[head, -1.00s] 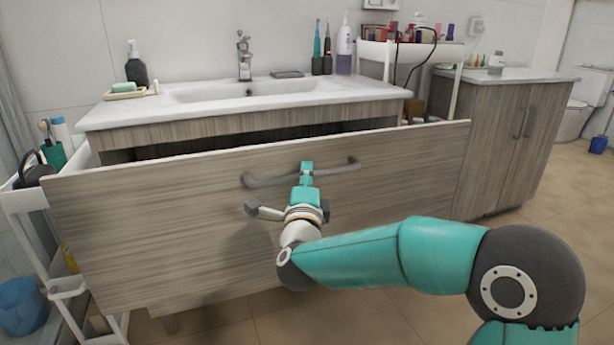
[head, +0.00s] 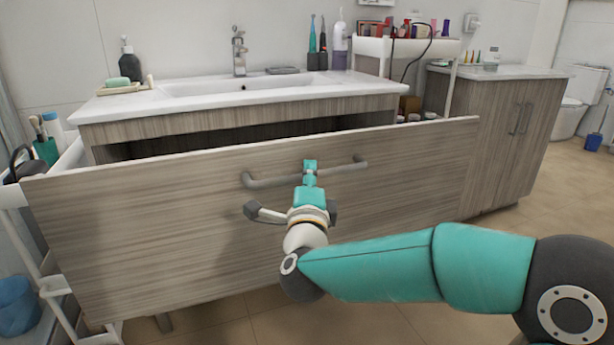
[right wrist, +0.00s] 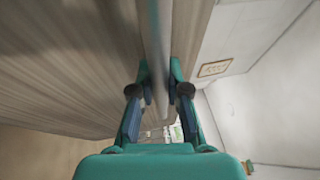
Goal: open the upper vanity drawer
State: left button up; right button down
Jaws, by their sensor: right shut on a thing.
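The upper vanity drawer (head: 130,230) has a wood-grain front and stands pulled out from the vanity, with a dark gap behind its top edge. Its grey bar handle (head: 345,167) runs across the front. My right gripper (head: 310,172) is at the middle of the handle. In the right wrist view the handle bar (right wrist: 157,45) passes between the two fingers of my right gripper (right wrist: 159,100), and they are shut on it. The drawer front (right wrist: 70,70) fills the left of that view. My left gripper is not in view.
The white sink top (head: 250,90) holds a soap dispenser (head: 130,62) and toothbrushes. A white cart (head: 15,195) stands close at the left. A second wooden cabinet (head: 495,125) is at the right. Tiled floor is free at the right.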

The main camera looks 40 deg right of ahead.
jog(key=shift+f, duration=0.15)
jog(key=c, duration=1.1)
grip_release()
jog(key=shift+c, duration=0.2)
jog(key=v, duration=1.2)
jog(key=shift+w, duration=0.1)
